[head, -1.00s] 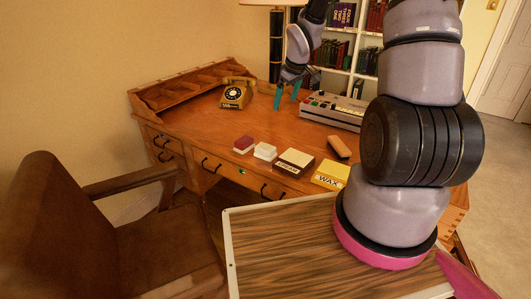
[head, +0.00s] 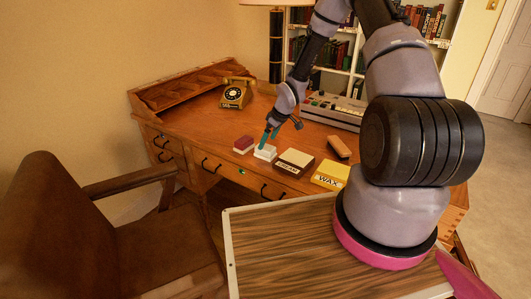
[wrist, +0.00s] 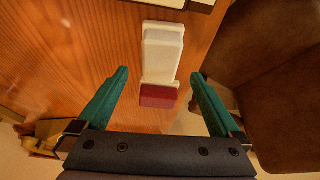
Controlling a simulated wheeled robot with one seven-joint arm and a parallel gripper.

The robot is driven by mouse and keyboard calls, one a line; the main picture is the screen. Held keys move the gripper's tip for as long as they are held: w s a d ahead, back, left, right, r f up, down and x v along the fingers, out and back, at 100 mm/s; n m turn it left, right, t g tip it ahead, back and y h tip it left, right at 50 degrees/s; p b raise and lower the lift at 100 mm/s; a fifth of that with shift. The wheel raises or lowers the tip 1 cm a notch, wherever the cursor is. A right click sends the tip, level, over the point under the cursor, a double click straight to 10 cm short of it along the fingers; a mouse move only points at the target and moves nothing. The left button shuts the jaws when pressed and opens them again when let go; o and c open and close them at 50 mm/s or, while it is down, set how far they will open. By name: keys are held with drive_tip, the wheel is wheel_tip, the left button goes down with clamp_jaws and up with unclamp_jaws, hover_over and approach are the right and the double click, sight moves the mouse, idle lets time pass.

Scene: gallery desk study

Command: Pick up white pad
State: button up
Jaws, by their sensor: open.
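The white pad (head: 265,153) is a small block lying near the front edge of the wooden desk, between a red block and a brown-and-white box. In the wrist view the white pad (wrist: 161,58) is near the top middle, long side pointing away. My gripper (head: 280,137) is open and empty, with teal fingers, just above and behind the pad. One finger overlaps part of the pad in the head view. In the wrist view my gripper (wrist: 160,76) has its fingers on either side of the pad's line, apart from it. The exact height gap cannot be told.
The red block (head: 243,144) lies close beside the pad. The brown-and-white box (head: 293,162), yellow wax box (head: 330,175) and brown block (head: 339,147) lie to the right. A telephone (head: 235,93) stands behind. A chair (head: 75,230) stands at the desk's front left.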

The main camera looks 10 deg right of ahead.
sight(266, 146)
drive_tip(key=x, duration=0.4)
drive_tip(key=shift+f, duration=0.35)
drive_tip(key=c, duration=1.5)
wheel_tip(266, 146, up, 10)
drive_tip(key=shift+r, duration=0.1)
drive_tip(key=o, duration=0.9)
drive_tip(key=c, duration=0.6)
